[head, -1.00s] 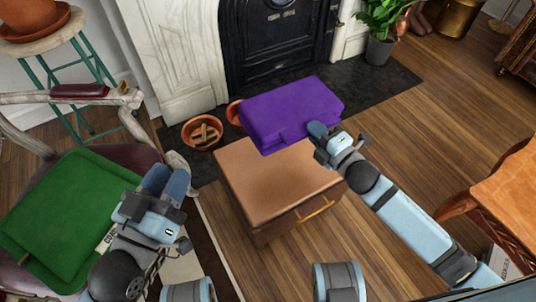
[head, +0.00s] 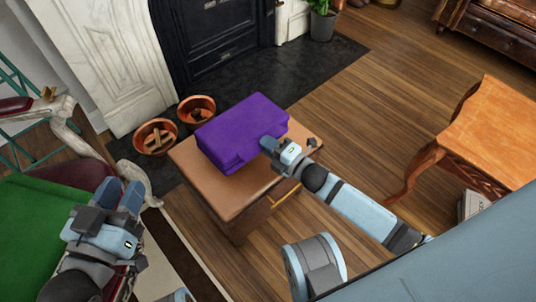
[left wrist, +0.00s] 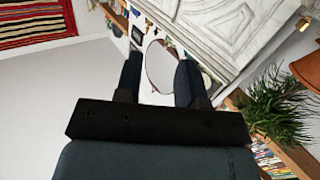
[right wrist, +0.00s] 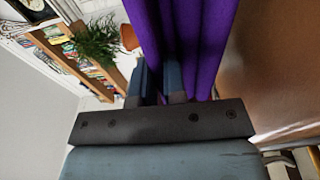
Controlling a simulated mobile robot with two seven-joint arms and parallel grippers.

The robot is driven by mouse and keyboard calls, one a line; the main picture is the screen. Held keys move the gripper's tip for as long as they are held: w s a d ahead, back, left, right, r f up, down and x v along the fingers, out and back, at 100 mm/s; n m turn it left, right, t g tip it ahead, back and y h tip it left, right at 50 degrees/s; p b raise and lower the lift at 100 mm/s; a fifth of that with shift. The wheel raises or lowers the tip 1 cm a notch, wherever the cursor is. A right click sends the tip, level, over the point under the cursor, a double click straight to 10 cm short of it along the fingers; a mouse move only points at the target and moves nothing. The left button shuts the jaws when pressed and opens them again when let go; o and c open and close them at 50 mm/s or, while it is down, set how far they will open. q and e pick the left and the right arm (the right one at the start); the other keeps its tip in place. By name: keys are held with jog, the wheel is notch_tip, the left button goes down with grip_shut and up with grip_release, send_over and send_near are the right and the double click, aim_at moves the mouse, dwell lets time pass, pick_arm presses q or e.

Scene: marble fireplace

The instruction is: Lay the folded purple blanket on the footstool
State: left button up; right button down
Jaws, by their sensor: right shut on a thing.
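The folded purple blanket (head: 242,128) is over the back part of the footstool (head: 240,196), a brown-topped box with a drawer. I cannot tell whether it touches the top. My right gripper (head: 268,146) is shut on the blanket's near right edge. In the right wrist view the purple folds (right wrist: 200,45) pass between and beside my fingers, with the brown top (right wrist: 275,75) to the right. My left gripper (head: 121,196) is empty beside the green cushion at left; its fingers stand apart in the left wrist view (left wrist: 157,80).
A green cushion (head: 35,225) lies on a chair at the left. An orange wooden table (head: 495,130) stands at the right. The wooden floor between footstool and table is clear.

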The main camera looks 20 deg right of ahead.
notch_tip(320, 180, down, 3)
jog(key=shift+f+b, duration=0.1)
jog(key=shift+b, duration=0.65)
jog(key=shift+f, duration=0.3)
jog(key=shift+r, duration=0.15)
pick_arm(q)
jog(key=shift+w+a+r+m+t, duration=0.3)
jog(key=shift+w+m, duration=0.25)
jog(key=shift+m, duration=0.15)
jog(key=shift+f, duration=0.15)
pick_arm(e)
jog(key=c, duration=1.2)
grip_release()
jog(key=shift+f, duration=0.2)
pick_arm(q)
jog(key=shift+s+f, duration=0.15)
